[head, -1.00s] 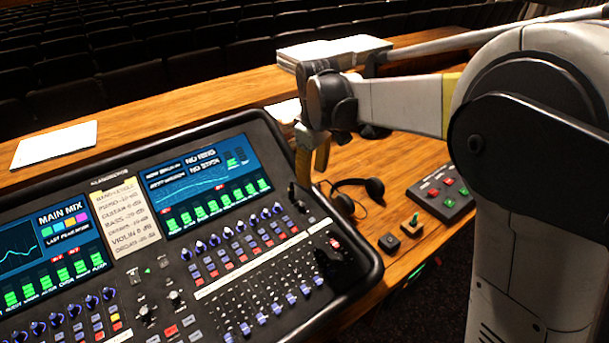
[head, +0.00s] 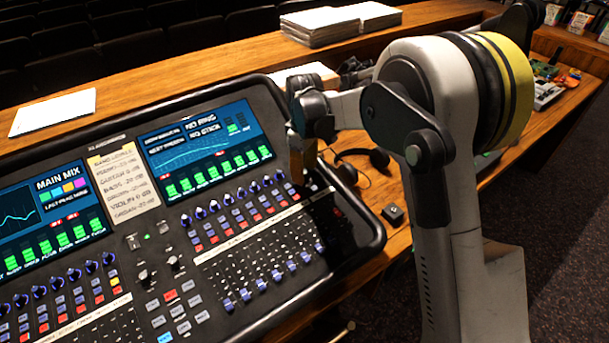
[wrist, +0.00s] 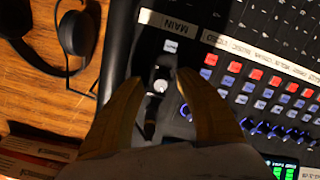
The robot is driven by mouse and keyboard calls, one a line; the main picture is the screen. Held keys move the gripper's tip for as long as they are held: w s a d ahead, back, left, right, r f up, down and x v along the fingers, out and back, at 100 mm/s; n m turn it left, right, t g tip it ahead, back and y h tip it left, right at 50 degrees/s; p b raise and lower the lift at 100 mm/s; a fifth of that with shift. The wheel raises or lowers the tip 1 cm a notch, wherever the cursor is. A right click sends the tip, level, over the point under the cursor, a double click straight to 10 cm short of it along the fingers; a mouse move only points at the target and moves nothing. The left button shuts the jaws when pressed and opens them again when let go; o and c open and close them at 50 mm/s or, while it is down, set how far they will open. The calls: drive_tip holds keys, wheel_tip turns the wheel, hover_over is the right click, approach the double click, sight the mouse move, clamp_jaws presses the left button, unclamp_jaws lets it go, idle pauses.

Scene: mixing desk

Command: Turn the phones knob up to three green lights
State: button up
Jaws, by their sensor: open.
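The mixing desk (head: 262,90) lies on the wooden table, with two lit screens and rows of faders and knobs. My gripper (head: 303,178) is over its right end, partly hidden behind my own wrist. In the wrist view my two yellowish fingers (wrist: 163,78) are open, one on each side of a small knob with a pale top (wrist: 160,86). Whether they touch it I cannot tell. A strip reading MAIN (wrist: 178,28) lies beyond it. I cannot read a phones label or make out three green lights by this knob.
Black headphones (head: 347,172) lie on the table right of the desk, also in the wrist view (wrist: 77,32). Papers (head: 310,25) are stacked on the back ledge, and a sheet (head: 53,112) lies at left.

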drive_tip(key=shift+f, duration=0.25)
clamp_jaws()
drive_tip(key=shift+m, duration=0.3)
drive_tip(key=m, duration=0.5)
drive_tip(key=shift+m+y+p, duration=0.3)
drive_tip(key=shift+p, duration=0.05)
drive_tip(key=m, duration=0.5)
idle(0.4)
